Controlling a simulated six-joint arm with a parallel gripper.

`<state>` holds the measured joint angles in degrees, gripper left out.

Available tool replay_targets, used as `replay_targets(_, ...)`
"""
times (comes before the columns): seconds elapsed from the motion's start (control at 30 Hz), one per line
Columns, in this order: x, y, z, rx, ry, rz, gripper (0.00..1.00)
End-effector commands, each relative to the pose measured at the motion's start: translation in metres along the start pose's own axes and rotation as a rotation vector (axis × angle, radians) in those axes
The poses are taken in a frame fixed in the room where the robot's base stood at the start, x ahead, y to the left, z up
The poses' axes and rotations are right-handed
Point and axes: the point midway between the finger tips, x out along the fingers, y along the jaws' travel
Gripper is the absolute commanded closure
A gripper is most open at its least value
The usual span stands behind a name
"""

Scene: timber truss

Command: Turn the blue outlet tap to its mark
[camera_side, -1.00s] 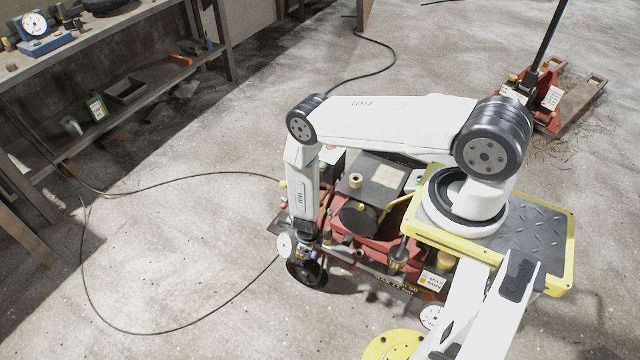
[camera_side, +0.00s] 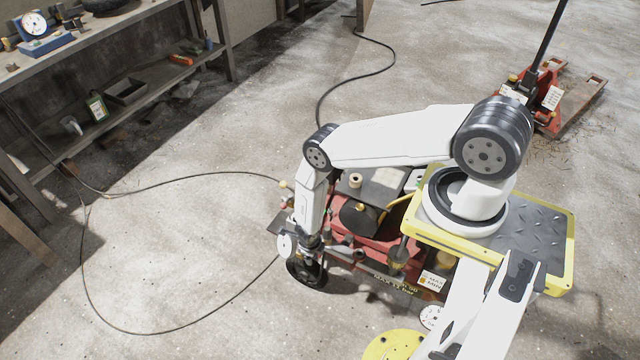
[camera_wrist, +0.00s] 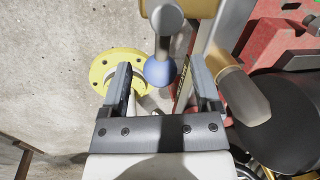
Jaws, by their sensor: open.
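In the wrist view, the blue outlet tap shows as a blue ball (camera_wrist: 160,73) on the end of a short grey stem. The stem comes down from a tan, rounded fitting at the top. My gripper (camera_wrist: 160,66) is open, with one finger on each side of the blue ball. Gaps show between the ball and both fingers. No mark for the tap can be made out. In the side view, my gripper (camera_side: 309,254) points down at the front left of the red compressor (camera_side: 380,250), and the tap cannot be made out there.
In the wrist view, a brown-tipped fitting (camera_wrist: 243,95) is close to the right finger. A black cable (camera_side: 150,333) loops over open floor at left.

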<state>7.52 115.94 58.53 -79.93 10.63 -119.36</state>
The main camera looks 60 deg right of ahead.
Motion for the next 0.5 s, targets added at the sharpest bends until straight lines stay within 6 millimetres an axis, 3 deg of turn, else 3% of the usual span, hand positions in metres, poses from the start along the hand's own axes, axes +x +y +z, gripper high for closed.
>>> replay_targets(0.37,0.0018,0.0,0.0,0.0,0.0,0.0,0.19)
replay_targets(0.47,0.0017,0.0,0.0,0.0,0.0,0.0,0.45)
replay_targets(0.5,0.0017,0.0,0.0,0.0,0.0,0.0,0.58)
